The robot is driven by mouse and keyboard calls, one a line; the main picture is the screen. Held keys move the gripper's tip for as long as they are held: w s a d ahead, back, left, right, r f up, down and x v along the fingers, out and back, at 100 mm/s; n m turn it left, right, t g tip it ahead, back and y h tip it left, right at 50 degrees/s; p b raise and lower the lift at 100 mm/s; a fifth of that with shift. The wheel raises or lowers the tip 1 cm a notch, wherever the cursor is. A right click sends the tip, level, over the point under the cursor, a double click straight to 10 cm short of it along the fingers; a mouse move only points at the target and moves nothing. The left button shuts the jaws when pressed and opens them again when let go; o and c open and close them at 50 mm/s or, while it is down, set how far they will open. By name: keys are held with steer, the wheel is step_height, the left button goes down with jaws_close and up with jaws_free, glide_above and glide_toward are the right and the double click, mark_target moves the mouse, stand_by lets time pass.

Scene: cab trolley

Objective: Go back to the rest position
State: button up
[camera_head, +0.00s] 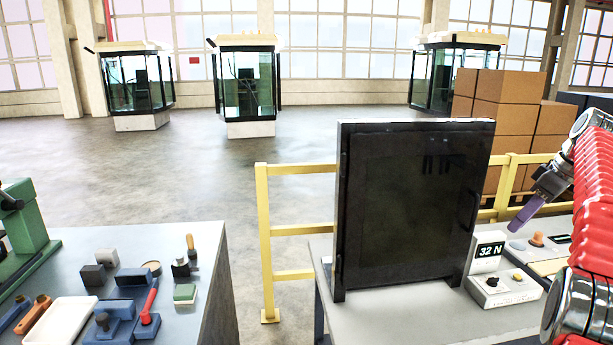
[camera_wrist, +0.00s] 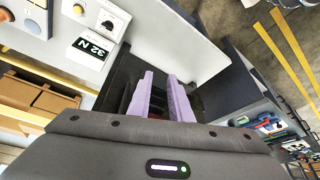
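My gripper (camera_head: 520,220) shows at the right of the head view, with purple fingers pointing down and left. It is in the air above the right-hand bench (camera_head: 410,325), right of the black panel (camera_head: 415,200). In the wrist view my gripper (camera_wrist: 160,76) has its two purple fingers apart, with a dark gap between them. I see no object held in it. My red arm (camera_head: 592,200) runs along the right edge of the head view and is partly cut off.
A display reading 32 N (camera_head: 489,251) and a control box (camera_head: 503,287) stand near the panel. A yellow railing (camera_head: 265,240) runs behind. A left bench (camera_head: 210,250) carries several tools. Cartons (camera_head: 505,88) are stacked behind right. Open floor lies beyond.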

step_height(320, 180, down, 7)
steer(key=d+m+h, duration=0.1)
steer(key=d+m, duration=0.1)
steer(key=m, duration=0.4)
steer(key=s+a+f+m, duration=0.1)
steer(key=a+f+m, duration=0.1)
steer(key=a, duration=0.2)
steer(key=s+a+f+n+t+h, duration=0.1)
steer(key=s+a+f, duration=0.2)
steer(key=s+a, duration=2.8)
steer(key=shift+s+a+f+t+h, duration=0.15)
steer(key=shift+s+a+t+h, duration=0.2)
steer(key=shift+a, duration=1.8)
